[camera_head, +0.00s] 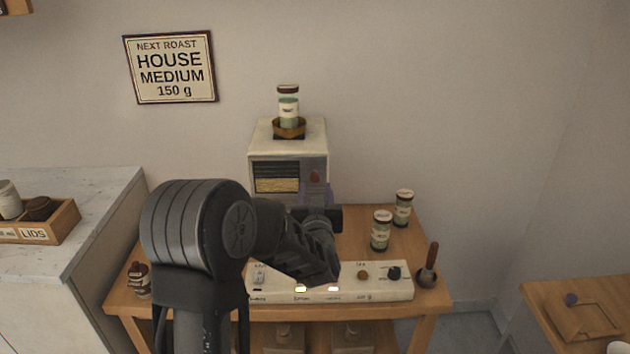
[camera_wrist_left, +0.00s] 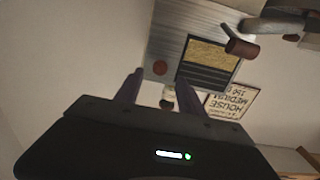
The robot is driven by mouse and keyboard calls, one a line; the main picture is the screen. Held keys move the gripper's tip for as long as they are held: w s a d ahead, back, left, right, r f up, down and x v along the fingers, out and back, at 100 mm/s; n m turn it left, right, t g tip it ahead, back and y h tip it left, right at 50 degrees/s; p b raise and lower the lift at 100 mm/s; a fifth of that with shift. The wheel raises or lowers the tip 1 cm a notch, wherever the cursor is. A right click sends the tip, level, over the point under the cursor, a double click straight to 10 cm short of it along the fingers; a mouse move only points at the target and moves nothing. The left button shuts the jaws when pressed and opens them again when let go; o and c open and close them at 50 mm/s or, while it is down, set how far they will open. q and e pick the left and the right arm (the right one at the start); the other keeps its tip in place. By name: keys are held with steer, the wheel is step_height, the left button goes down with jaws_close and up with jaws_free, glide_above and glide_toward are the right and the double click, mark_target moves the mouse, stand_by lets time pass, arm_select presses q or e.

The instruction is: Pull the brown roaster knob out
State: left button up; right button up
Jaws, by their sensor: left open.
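The roaster (camera_head: 288,157) is a pale box with a dark slatted window. A round reddish-brown knob (camera_head: 315,176) is on its front, right of the window; it also shows in the left wrist view (camera_wrist_left: 159,67). My left gripper (camera_head: 317,188) is in front of the roaster's right side, its purple fingers apart and empty. In the left wrist view the open fingers (camera_wrist_left: 158,88) point toward the face, roughly in line with the round knob. No contact is visible. My arm hides the roaster's lower front. My right gripper is not in view.
A brown cylindrical handle (camera_wrist_left: 240,45) sticks out near the roaster in the wrist view. A jar (camera_head: 288,105) stands on top. Two jars (camera_head: 381,232) (camera_head: 403,208) stand right on the cart. A white control panel (camera_head: 385,282) lies along the front edge.

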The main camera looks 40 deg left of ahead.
mark_target(315, 178)
arm_select(q)
steer(key=shift+p+x, duration=0.4)
steer(key=shift+x, duration=1.9)
steer(key=shift+c, duration=0.3)
jaws_close()
